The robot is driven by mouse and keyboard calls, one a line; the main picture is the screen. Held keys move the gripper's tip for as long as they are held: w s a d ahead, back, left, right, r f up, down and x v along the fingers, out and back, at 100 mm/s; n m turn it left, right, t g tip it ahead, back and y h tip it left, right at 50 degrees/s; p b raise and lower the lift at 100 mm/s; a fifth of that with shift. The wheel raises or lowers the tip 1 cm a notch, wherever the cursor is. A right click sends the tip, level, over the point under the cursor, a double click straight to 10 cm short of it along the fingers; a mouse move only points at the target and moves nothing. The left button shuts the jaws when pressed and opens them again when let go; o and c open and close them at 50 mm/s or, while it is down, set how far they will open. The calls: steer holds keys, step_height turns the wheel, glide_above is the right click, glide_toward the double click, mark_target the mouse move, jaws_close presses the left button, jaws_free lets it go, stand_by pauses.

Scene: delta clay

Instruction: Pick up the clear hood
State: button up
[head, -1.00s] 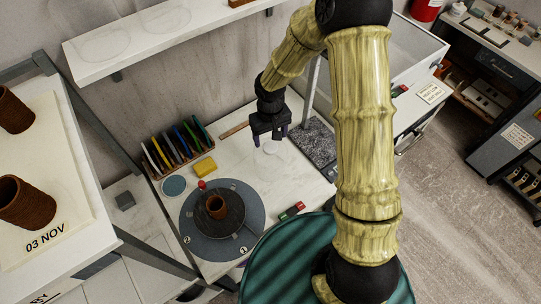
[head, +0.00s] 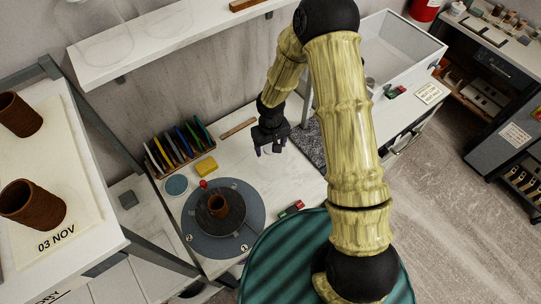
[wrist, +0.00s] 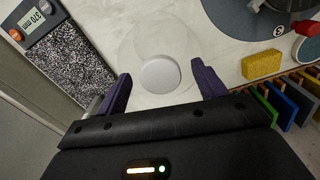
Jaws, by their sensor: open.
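The clear hood shows in the wrist view as a faint see-through round shape with a pale round knob (wrist: 160,74) on top. It stands on the white worktop. My gripper (head: 271,149) is open above the worktop, pointing down. In the wrist view its two purple fingers are on either side of the knob, with a gap on each side. In the head view my gripper hides most of the hood, and I cannot make out its outline there.
A grey turntable (head: 243,236) with a brown clay pot (head: 218,206) stands to the front left. A speckled slab (wrist: 70,62) lies on the other side.

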steer(key=c, duration=1.5)
steer(key=shift+r, duration=0.15)
step_height(320, 180, up, 10)
steer(key=b, duration=0.2)
